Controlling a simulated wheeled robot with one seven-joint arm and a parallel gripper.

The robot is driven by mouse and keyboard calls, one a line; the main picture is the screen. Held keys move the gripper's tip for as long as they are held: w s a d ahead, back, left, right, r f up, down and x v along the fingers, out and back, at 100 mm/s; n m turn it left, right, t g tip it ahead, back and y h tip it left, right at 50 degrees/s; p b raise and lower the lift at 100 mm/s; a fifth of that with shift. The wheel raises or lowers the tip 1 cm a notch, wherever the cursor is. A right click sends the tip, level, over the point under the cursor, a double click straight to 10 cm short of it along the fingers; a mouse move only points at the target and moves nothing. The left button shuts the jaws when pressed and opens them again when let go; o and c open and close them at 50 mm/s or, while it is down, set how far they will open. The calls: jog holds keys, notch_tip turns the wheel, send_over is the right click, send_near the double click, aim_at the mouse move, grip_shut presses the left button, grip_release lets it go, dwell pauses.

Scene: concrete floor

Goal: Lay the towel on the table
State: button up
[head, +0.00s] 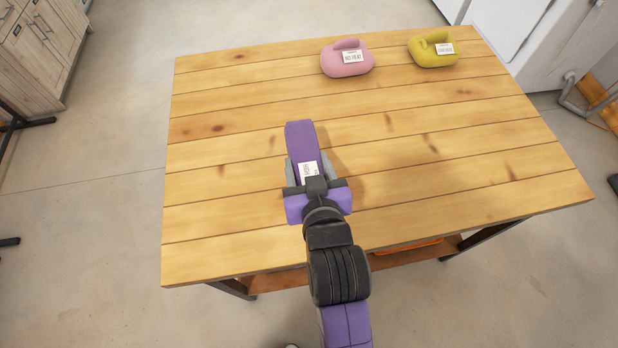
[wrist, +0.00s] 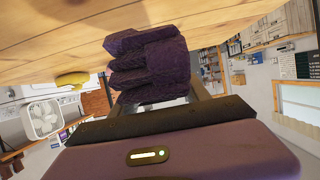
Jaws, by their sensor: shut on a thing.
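The purple folded towel (head: 300,136) with a white label is held over the middle-left part of the wooden table (head: 420,200). My gripper (head: 308,170) is shut on its near part, with a grey finger on either side. The wrist view shows the towel's thick folds (wrist: 148,65) between the fingers, in front of the table top (wrist: 60,35). Its shadow falls on the boards to its right. I cannot tell whether its far end touches the table.
A pink labelled soft item (head: 347,60) and a yellow labelled one (head: 433,51) lie at the table's far edge. The boards around the towel are clear. A wooden cabinet (head: 42,50) stands at the far left.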

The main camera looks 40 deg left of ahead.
notch_tip(320, 180, down, 8)
jog(key=shift+f, duration=0.15)
dwell(0.3)
jog(key=shift+f, duration=0.1)
jog(key=o, duration=1.5)
jog(key=shift+s+d, duration=0.1)
jog(key=b+v, duration=0.1)
jog(key=v, duration=1.1)
